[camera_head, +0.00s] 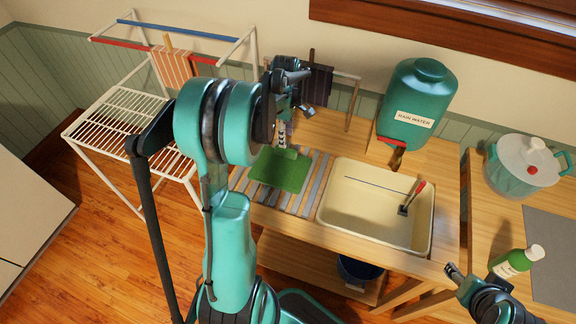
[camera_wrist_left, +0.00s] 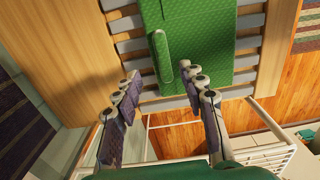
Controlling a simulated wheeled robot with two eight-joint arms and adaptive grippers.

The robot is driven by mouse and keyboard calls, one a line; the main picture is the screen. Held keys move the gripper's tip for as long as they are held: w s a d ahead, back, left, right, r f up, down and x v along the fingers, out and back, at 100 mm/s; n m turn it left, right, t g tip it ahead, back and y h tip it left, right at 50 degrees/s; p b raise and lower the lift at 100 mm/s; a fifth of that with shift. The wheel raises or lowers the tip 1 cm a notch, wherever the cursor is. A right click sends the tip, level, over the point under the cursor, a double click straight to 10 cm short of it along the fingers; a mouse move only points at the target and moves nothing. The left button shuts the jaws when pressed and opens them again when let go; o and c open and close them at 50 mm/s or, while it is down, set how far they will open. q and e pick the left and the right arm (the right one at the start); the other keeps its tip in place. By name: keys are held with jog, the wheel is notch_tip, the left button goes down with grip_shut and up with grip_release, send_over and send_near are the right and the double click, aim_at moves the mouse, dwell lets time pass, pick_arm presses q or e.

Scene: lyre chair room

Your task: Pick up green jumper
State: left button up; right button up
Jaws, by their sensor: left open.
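The green jumper (camera_head: 280,172) lies folded flat on the slatted draining rack left of the sink. In the left wrist view the jumper (camera_wrist_left: 208,45) fills the upper middle, with a narrow rolled fold (camera_wrist_left: 161,57) along its left side. My left gripper (camera_head: 284,132) is above the jumper's far edge in the head view. In the left wrist view its fingers (camera_wrist_left: 160,76) are apart, on either side of the fold's end, with nothing held. Whether they touch the cloth is unclear. My right gripper (camera_head: 456,272) is at the lower right, and its jaw state is unclear.
A cream sink (camera_head: 332,205) with a brush (camera_head: 411,198) is right of the rack (camera_head: 310,190). A teal rain water tank (camera_head: 417,100) stands behind it. A white drying rack (camera_head: 110,125) is at the left. A green bottle (camera_head: 512,263) stands near my right gripper.

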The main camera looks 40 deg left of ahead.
aim_at(286, 150)
pick_arm(q)
notch_tip(286, 150, down, 2)
jog(key=shift+f+b, duration=0.1)
jog(key=shift+b, duration=0.25)
jog(key=f, duration=0.1)
jog(key=f+b, duration=0.1)
jog(key=f, duration=0.1)
jog(key=f+b, duration=0.1)
jog(key=shift+s+d+f, duration=0.15)
jog(key=shift+s+f, duration=0.1)
jog(key=shift+f+b, duration=0.3)
jog(key=shift+f, duration=0.05)
jog(key=shift+r, duration=0.15)
jog(key=shift+c, duration=1.2)
grip_shut()
